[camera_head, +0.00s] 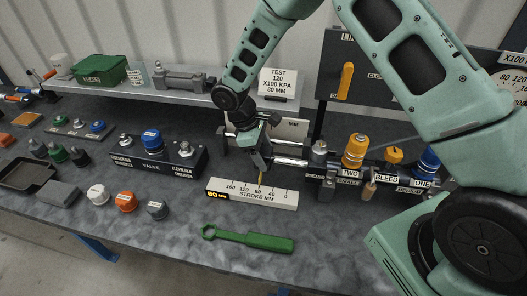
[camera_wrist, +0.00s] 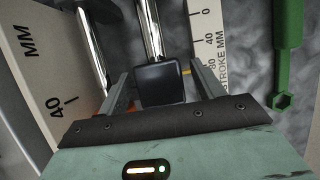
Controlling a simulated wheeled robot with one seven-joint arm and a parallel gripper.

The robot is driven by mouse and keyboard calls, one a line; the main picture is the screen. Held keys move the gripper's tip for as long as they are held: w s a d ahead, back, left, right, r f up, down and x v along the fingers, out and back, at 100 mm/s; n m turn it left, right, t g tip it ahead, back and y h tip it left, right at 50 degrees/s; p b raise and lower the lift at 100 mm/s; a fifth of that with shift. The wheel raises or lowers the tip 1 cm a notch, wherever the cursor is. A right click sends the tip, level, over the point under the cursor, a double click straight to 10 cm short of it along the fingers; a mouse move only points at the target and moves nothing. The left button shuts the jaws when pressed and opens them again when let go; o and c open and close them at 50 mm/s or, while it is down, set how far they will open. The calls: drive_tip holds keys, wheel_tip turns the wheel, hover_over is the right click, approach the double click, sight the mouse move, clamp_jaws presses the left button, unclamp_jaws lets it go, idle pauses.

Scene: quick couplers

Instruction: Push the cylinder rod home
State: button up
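The chrome cylinder rod (camera_wrist: 149,30) runs away from my gripper and ends in a dark square block (camera_wrist: 160,84). In the head view the rod (camera_head: 291,161) shows to the right of my gripper (camera_head: 258,158). My gripper's two fingers (camera_wrist: 163,85) are apart, one on each side of the block, with narrow gaps visible. Whether they touch it is hard to tell. A white stroke scale (camera_head: 250,193) lies in front, with a yellow pointer (camera_head: 261,177) near its middle. The far end of the rod is partly hidden.
A green wrench (camera_head: 248,238) lies in front of the scale. A valve block (camera_head: 157,158) stands left. Orange and blue knobbed couplers (camera_head: 355,150) stand right. A grey shelf (camera_head: 190,95) with a test sign (camera_head: 278,82) runs behind.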

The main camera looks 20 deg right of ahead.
sight(295, 160)
drive_tip(key=c, duration=1.3)
drive_tip(key=s+d, duration=0.1)
drive_tip(key=d, duration=0.1)
drive_tip(key=s+d, duration=0.2)
drive_tip(key=d, duration=0.1)
drive_tip(key=s+d, duration=0.2)
drive_tip(key=shift+d, duration=0.2)
drive_tip(key=o, duration=1.4)
drive_tip(key=shift+w, duration=0.1)
drive_tip(key=shift+w+a+r, duration=0.1)
drive_tip(key=shift+a, duration=0.05)
drive_tip(key=shift+w+a+r, duration=0.1)
drive_tip(key=shift+r, duration=0.2)
drive_tip(key=b+v, duration=0.3)
drive_tip(key=v, duration=1.3)
drive_tip(key=shift+a+r, duration=0.2)
